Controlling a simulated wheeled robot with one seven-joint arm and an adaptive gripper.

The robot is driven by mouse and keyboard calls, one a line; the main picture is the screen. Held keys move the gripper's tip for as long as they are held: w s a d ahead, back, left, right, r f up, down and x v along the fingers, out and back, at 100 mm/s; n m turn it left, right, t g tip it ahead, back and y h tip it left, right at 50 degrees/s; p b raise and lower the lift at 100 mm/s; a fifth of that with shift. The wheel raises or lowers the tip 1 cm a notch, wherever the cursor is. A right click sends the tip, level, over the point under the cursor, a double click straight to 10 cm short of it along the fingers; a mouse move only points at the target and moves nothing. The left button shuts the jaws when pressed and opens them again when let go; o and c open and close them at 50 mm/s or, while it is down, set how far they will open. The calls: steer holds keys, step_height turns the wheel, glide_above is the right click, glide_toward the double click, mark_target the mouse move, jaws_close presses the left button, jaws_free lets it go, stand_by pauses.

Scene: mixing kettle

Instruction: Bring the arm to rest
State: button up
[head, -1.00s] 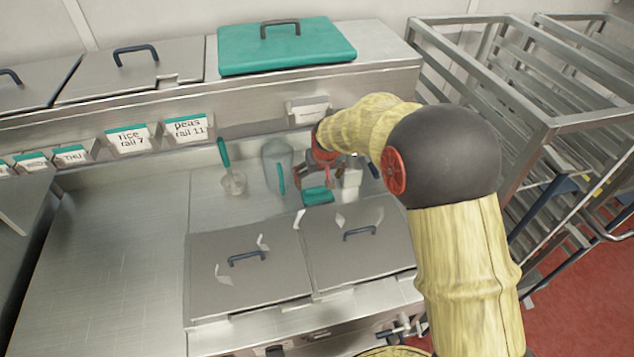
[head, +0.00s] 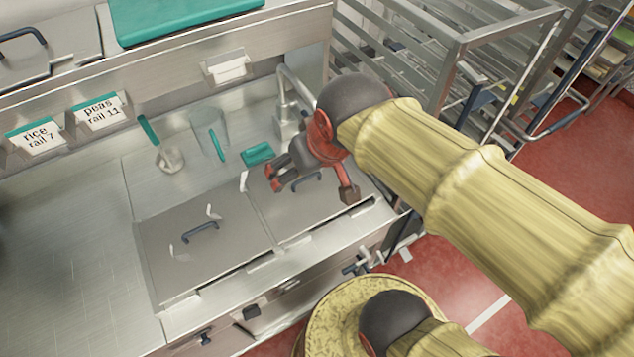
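My arm crosses the right half of the head view, covered in a yellow sleeve with dark joints. My gripper (head: 277,177), red and dark grey, hangs above the right steel lid (head: 292,212) of the kettle, near the lid's back edge. No held thing shows at the fingertips. The left steel lid (head: 190,265) lies flat and closed, with a blue handle.
A green-handled tool (head: 160,145), a clear jug (head: 212,135) and a green item (head: 257,153) stand behind the lids. A bent tap (head: 288,105) rises near my wrist. Steel racks (head: 455,50) stand at the right. The left counter (head: 60,235) is clear.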

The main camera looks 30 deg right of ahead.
steer(key=s, duration=0.4)
steer(key=shift+s+f, duration=0.3)
steer(key=shift+f, duration=0.1)
steer(key=shift+f+b, duration=0.8)
steer(key=shift+b, duration=0.05)
